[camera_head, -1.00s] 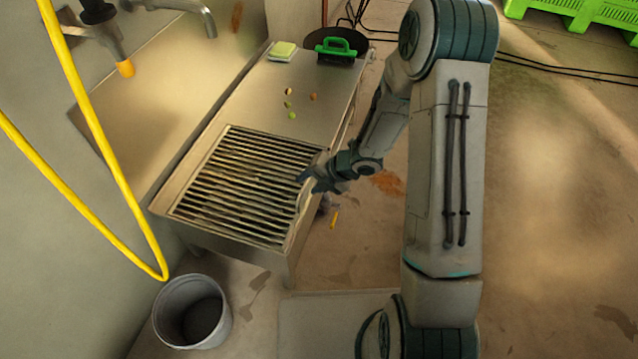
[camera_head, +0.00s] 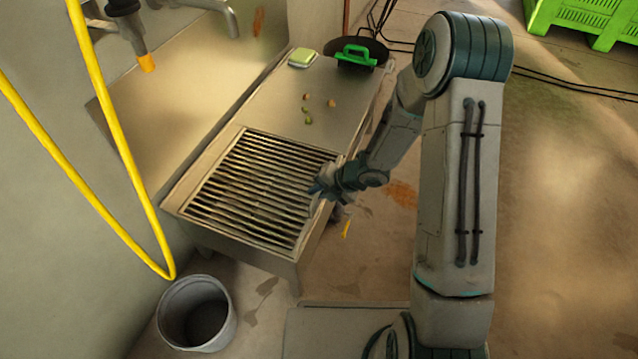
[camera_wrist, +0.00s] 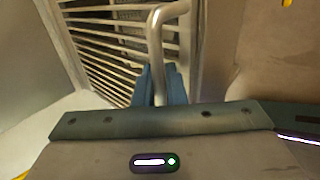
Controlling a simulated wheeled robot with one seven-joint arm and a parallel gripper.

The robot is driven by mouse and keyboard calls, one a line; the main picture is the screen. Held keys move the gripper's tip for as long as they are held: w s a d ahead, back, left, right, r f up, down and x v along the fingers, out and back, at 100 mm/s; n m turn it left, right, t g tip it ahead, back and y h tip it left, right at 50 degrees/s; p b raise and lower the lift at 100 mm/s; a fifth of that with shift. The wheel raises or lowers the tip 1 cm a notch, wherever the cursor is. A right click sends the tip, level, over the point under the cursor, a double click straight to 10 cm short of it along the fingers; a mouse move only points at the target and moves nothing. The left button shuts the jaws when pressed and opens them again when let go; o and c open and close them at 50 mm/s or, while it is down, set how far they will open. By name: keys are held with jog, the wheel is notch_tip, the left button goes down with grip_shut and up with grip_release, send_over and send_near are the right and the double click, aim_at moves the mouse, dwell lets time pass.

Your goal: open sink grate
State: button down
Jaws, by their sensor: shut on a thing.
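The sink grate (camera_head: 255,185) is a panel of parallel metal bars over the sink at the near end of the steel counter. It lies about level with the counter top, as far as I can tell. My gripper (camera_head: 318,187) is at the grate's right edge. In the wrist view, the blue fingers (camera_wrist: 158,88) are shut around a bent metal bar handle (camera_wrist: 154,30), with the grate bars (camera_wrist: 105,30) behind and to the left. The sink below the grate is mostly hidden by the bars.
A grey bucket (camera_head: 196,314) stands on the floor at lower left. A yellow hose (camera_head: 118,165) hangs at the left. A green-handled tool (camera_head: 356,56), a sponge (camera_head: 302,58) and several small scraps (camera_head: 307,108) lie on the far counter. Floor at right is open.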

jog(key=w+d+r+m+t+h+p, duration=0.1)
jog(key=d+r+m+h+p, duration=0.4)
jog(key=r, duration=1)
jog(key=d+r+m+t+p, duration=0.2)
jog(key=d+r+m+p, duration=0.3)
jog(key=r+p, duration=0.8)
jog(key=w+d+r+m+t+h+p, duration=0.1)
jog(key=d+r+m+h+p, duration=0.45)
jog(key=r, duration=1.05)
jog(key=s+d+r+m+p, duration=0.2)
jog(key=s+r+m+p, duration=0.2)
jog(key=r+p, duration=0.5)
jog(key=s+d+r+m+p, duration=0.2)
jog(key=s+r+m+p, duration=0.3)
jog(key=r, duration=0.7)
jog(key=s+a+r+m+g+y+p, duration=0.1)
jog(key=s+r+m+p, duration=0.2)
jog(key=s+r+p, duration=0.4)
jog(key=s+a+r+m+g+y+p, duration=0.1)
jog(key=s+r+m+p, duration=0.3)
jog(key=r+p, duration=0.5)
notch_tip(320, 180, up, 3)
jog(key=s+y, duration=0.1)
jog(key=s, duration=0.1)
jog(key=shift+s+a+r, duration=0.15)
jog(key=shift+s+a, duration=0.2)
jog(key=shift+a, duration=0.05)
jog(key=c, duration=2.2)
grip_release()
jog(key=shift+m, duration=0.25)
